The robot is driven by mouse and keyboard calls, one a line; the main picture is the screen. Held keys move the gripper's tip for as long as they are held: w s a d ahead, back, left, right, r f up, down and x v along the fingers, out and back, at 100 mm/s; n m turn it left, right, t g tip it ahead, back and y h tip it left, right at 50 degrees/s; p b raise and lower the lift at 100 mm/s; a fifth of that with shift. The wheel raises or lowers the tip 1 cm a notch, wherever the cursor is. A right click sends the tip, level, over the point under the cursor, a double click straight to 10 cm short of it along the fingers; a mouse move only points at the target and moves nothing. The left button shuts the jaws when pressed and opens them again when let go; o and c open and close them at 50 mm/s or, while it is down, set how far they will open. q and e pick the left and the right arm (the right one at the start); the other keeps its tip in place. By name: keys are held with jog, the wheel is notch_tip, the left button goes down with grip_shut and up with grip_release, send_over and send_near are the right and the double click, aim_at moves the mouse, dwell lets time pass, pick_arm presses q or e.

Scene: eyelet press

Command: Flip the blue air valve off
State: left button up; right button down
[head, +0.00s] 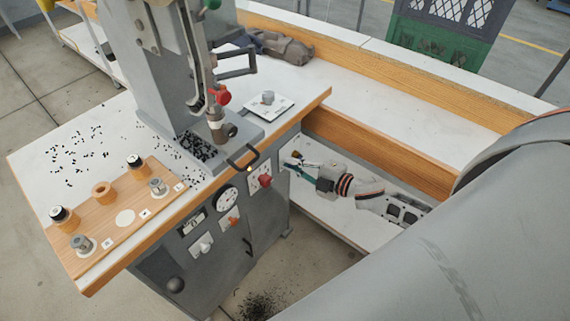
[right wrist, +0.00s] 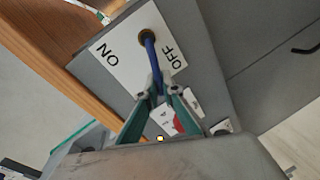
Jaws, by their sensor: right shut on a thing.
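The blue valve lever (right wrist: 152,55) shows in the right wrist view. It comes out of a brass fitting (right wrist: 148,36) on a white plate (right wrist: 128,62) marked ON at left and OFF at right. The lever lies nearer the OFF lettering, and its free end is between the fingertips of my right gripper (right wrist: 159,93), which is shut on it. In the head view my right gripper (head: 292,165) is beside the right side of the grey press cabinet (head: 205,262); the lever is too small to make out there. My left gripper is not in view.
The press (head: 170,75) stands on the white bench with an orange wooden edge. A red knob (head: 265,181) and dials are on the cabinet front, close to the gripper. A wooden board (head: 122,218) holds several small parts. A lower white shelf lies under the right arm.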

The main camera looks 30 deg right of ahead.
jog(key=shift+s+a+f+n, duration=0.1)
jog(key=shift+a+f+n, duration=0.1)
jog(key=shift+f+n, duration=0.65)
jog(key=shift+f+n+h+b, duration=0.35)
jog(key=shift+n+h+b, duration=0.15)
jog(key=shift+n, duration=0.35)
jog(key=c, duration=2.2)
grip_release()
jog(key=v, duration=1.2)
jog(key=shift+s+f, duration=0.1)
jog(key=shift+f, duration=0.05)
